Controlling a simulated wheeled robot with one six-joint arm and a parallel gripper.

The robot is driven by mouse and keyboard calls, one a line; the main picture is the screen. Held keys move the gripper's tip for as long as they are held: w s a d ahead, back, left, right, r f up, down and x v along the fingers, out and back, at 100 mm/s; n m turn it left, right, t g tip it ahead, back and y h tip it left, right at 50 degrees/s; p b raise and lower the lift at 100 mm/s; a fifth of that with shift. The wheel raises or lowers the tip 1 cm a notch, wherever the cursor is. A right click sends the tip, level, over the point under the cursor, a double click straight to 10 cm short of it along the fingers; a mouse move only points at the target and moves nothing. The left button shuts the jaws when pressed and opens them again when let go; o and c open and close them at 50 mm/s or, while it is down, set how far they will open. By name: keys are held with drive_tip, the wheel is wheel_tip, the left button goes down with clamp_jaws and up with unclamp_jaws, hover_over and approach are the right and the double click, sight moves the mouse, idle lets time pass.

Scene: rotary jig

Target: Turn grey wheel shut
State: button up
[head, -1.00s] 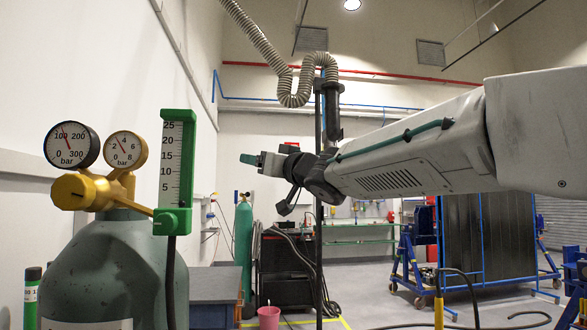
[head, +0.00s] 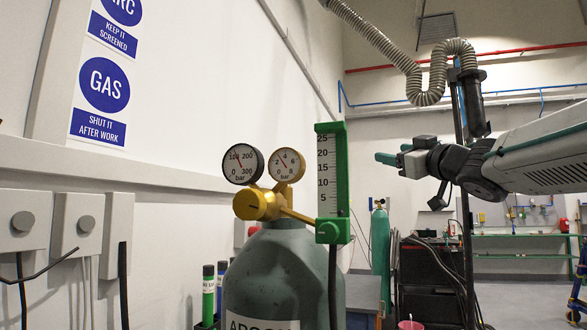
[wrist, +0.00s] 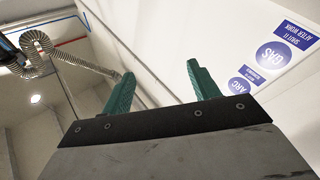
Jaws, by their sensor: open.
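A dark green gas cylinder (head: 282,275) stands in the middle of the head view. On top is a brass regulator (head: 262,204) with two round gauges and a green flowmeter (head: 327,185). No grey wheel shows clearly on the cylinder; its valve is hidden behind the regulator. Two round grey knobs, the left one (head: 22,221) and the right one (head: 86,223), sit on wall boxes at the left. My gripper (head: 394,154) is right of the flowmeter, apart from it and empty. In the wrist view its green fingers (wrist: 160,72) are spread, with nothing between them.
A hose (head: 333,290) hangs below the flowmeter. Another green cylinder (head: 380,245) and a black machine (head: 428,275) stand farther back. A ribbed duct (head: 430,85) hangs above my arm. Blue signs (head: 106,85) are on the wall.

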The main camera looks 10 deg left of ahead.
drive_tip(key=s+a+r+n+g+y, duration=0.15)
drive_tip(key=a+n+g+y, duration=0.5)
drive_tip(key=n, duration=0.75)
drive_tip(key=a+r+n+g+y, duration=0.35)
drive_tip(key=a+n+g, duration=0.55)
drive_tip(key=n, duration=0.5)
drive_tip(key=s+a+f+n+g+h, duration=0.2)
drive_tip(key=s+a+f+n+g, duration=0.1)
drive_tip(key=n, duration=0.4)
drive_tip(key=s+a+f+n+g+h, duration=0.3)
drive_tip(key=n+g, duration=0.3)
drive_tip(key=n, duration=0.2)
drive_tip(key=s+a+f+n+g+h, duration=0.2)
drive_tip(key=s+a+f+n+g, duration=0.1)
drive_tip(key=n, duration=0.4)
drive_tip(key=shift+s+a+n+g+h, duration=0.35)
drive_tip(key=shift+s+g, duration=0.25)
drive_tip(key=shift+g, duration=0.25)
drive_tip(key=c, duration=0.7)
